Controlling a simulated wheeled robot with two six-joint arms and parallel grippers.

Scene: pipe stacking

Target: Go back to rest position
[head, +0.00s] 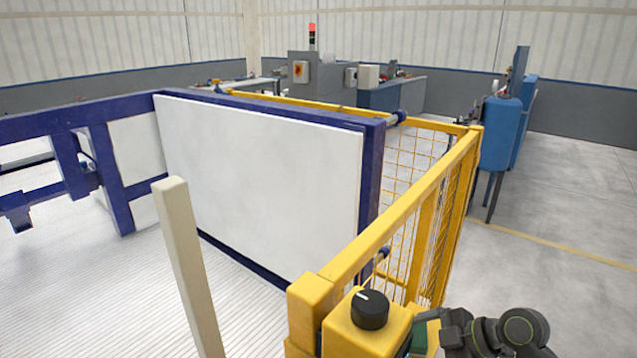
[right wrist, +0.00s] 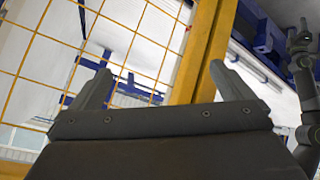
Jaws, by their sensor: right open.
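My right gripper (right wrist: 160,80) shows in the right wrist view with its two fingers spread apart and nothing between them. Yellow mesh fencing lies behind the fingers; I cannot tell how far away it is. In the head view, part of my right arm (head: 495,332) shows at the bottom right, beside the yellow box with a black knob (head: 370,309). Its fingers cannot be made out there. My left gripper is not in view.
A yellow fence (head: 400,218) runs from the front towards the back right. A white panel in a blue frame (head: 265,165) stands left of it. A beige post (head: 188,265) rises at front left. A blue machine (head: 502,130) stands back right. Floor (head: 570,215) at right is clear.

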